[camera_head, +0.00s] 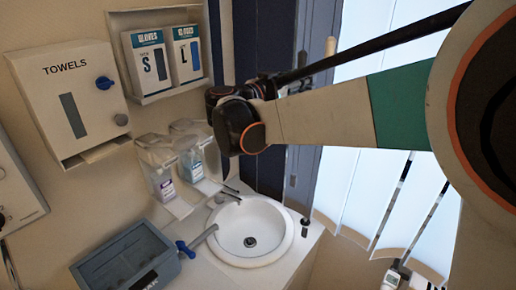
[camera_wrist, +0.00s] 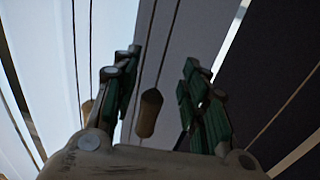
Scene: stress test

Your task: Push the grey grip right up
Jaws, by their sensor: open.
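A grey bar (camera_head: 203,237) slants up to the right from a blue knob (camera_head: 185,250) beside the sink; I cannot tell if it is the grey grip. In the wrist view my gripper (camera_wrist: 161,75) is open, with green-padded fingers spread apart. A brown cord weight (camera_wrist: 148,113) hangs on a cord, seen between the fingers; its depth is unclear and nothing is visibly gripped. In the head view my arm crosses from the right, and the fingers cannot be made out.
A white round sink (camera_head: 270,215) is set in the counter. A blue-grey bin (camera_head: 122,262) stands left of it. Bottles in holders (camera_head: 160,170) and glove boxes (camera_head: 166,60) are on the wall. Pale window blinds (camera_head: 385,195) hang at the right, behind my arm.

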